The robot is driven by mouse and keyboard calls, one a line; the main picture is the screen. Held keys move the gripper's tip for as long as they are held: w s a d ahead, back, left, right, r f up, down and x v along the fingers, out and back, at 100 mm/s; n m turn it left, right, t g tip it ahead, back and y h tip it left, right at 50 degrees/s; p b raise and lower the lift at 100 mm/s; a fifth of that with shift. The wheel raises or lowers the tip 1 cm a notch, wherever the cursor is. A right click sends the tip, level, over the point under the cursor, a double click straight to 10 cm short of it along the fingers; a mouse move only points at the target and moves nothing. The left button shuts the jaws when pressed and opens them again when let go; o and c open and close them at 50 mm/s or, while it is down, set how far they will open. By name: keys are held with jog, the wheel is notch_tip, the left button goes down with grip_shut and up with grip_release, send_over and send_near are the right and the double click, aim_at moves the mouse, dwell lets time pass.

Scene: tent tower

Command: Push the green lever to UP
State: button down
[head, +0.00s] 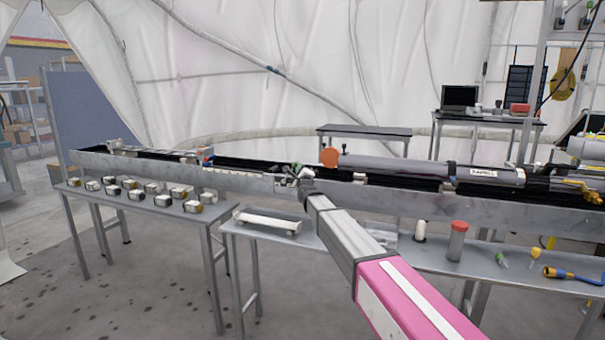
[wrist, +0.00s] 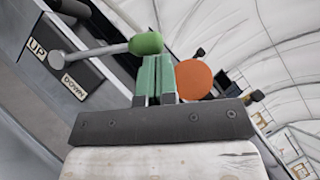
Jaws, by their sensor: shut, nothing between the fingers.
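The green lever shows in the wrist view as a grey rod ending in a green knob (wrist: 146,43). Its rod reaches left to a plate with an UP label (wrist: 37,48) and a DOWN label (wrist: 73,88). My gripper (wrist: 156,62) is shut and empty, its green fingers together. The fingertips are right at the knob in the picture; I cannot tell whether they touch it. In the head view my gripper (head: 298,170) is at the long metal trough, where the lever is too small to make out.
An orange disc (wrist: 193,80) is just right of my fingers in the wrist view; the disc (head: 329,157) also shows in the head view. The long trough (head: 240,180) runs across.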

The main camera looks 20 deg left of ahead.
jog(key=a+r+n+g+h, duration=0.2)
jog(key=a+n+g, duration=0.1)
jog(key=a+n, duration=0.3)
jog(key=w+a+r+n+g+h, duration=0.1)
jog(key=a+n+g+h, duration=0.1)
jog(key=a+n, duration=0.4)
jog(key=shift+a+r+g, duration=0.35)
jog(key=shift+a+g, duration=0.4)
jog(key=shift+g, duration=0.15)
dwell(0.6)
dwell(0.4)
jog(key=w+d+r+v, duration=0.1)
jog(key=d+v, duration=0.1)
jog(key=v, duration=1.1)
jog(key=shift+w, duration=0.35)
